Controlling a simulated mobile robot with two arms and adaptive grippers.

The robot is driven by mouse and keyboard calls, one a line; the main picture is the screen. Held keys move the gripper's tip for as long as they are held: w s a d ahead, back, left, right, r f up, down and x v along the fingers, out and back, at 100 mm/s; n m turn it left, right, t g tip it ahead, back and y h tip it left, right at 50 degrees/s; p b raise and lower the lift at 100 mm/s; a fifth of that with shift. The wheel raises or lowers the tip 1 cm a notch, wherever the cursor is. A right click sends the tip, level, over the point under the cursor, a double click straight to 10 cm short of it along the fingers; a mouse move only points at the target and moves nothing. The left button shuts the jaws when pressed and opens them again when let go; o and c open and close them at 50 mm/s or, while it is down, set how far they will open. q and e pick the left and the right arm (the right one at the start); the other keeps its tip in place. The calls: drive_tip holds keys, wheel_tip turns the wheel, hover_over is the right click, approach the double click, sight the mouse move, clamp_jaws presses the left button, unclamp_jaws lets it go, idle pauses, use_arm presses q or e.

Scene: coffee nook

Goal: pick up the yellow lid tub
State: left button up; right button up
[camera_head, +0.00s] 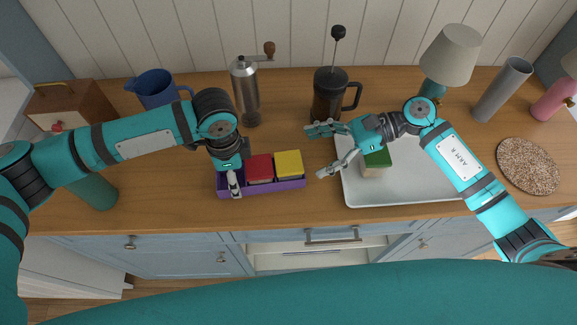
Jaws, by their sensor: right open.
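The yellow lid tub (288,163) stands in the right part of a purple tray (262,189), beside a red lid tub (260,168). My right gripper (318,152) is open and empty, a little to the right of the yellow lid tub, with its fingers spread and pointing left toward it. My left gripper (234,184) points down over the left end of the purple tray, left of the red lid tub. Its fingers show edge-on, and I cannot tell whether they are open or hold anything. That end of the tray is partly hidden.
A white tray (420,190) with a green lid tub (374,168) lies under my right arm. Behind stand a French press (328,98), a grinder (245,90), a blue jug (155,90) and a lamp (452,55). A speckled round mat (528,166) lies at right.

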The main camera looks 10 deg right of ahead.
sight(293, 161)
drive_tip(key=x, duration=0.5)
drive_tip(key=shift+s+a+f, duration=0.1)
drive_tip(key=shift+a, duration=0.25)
drive_tip(key=shift+d, duration=0.1)
drive_tip(key=shift+c, duration=0.3)
use_arm(q)
drive_tip(key=shift+d, duration=0.1)
use_arm(e)
drive_tip(key=shift+c, duration=1)
drive_tip(key=c, duration=1)
use_arm(q)
drive_tip(key=o, duration=1.3)
use_arm(e)
wheel_tip(293, 161, up, 10)
use_arm(q)
drive_tip(key=shift+r, duration=0.1)
